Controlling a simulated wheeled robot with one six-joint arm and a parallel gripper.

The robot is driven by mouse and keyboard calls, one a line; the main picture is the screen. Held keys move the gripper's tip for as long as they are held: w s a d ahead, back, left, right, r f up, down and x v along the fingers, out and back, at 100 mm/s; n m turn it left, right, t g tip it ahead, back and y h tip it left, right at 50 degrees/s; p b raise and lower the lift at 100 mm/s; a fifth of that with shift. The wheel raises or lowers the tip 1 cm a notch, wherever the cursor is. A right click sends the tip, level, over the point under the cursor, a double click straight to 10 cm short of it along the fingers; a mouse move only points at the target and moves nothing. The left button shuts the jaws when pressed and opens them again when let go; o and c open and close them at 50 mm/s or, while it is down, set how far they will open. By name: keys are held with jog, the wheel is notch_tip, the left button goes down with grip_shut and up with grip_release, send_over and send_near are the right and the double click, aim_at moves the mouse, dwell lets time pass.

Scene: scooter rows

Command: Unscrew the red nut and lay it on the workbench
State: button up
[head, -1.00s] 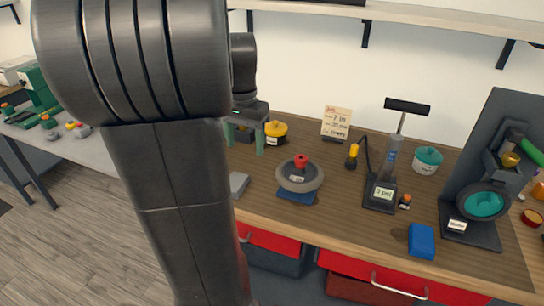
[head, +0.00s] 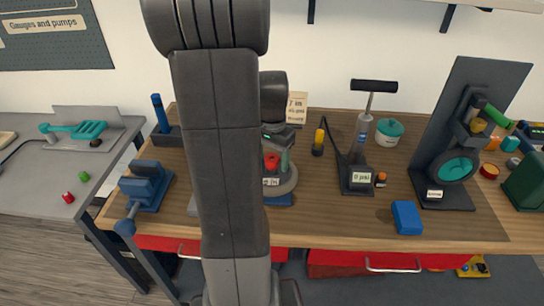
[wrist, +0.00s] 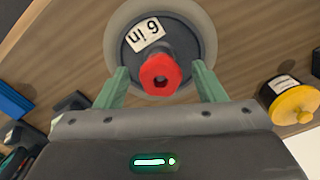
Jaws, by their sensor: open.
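The red nut (wrist: 163,73) sits at the centre of a grey wheel (wrist: 204,30) with a dark hub labelled "6 in". In the head view the nut (head: 271,162) shows partly behind my arm. The wheel (head: 290,181) lies on a blue base on the wooden workbench (head: 325,215). My gripper (wrist: 159,76) is open, its two green fingers on either side of the nut with gaps between. Its fingers (head: 277,158) also show in the head view, just above the wheel. Whether the fingertips are level with the nut is hard to tell.
A pump with a gauge (head: 357,177), a blue block (head: 407,218) and a teal tub (head: 389,132) stand right of the wheel. A blue vise (head: 146,186) is at the left end. Bare wood lies in front of the pump.

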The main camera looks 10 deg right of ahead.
jog(key=c, duration=1.1)
jog(key=shift+o, duration=0.2)
jog(key=n, duration=1.1)
jog(key=shift+p, duration=0.35)
jog(key=n, duration=0.5)
jog(key=shift+n, duration=0.4)
jog(key=n, duration=0.5)
jog(key=o, duration=1)
jog(key=shift+o, duration=0.2)
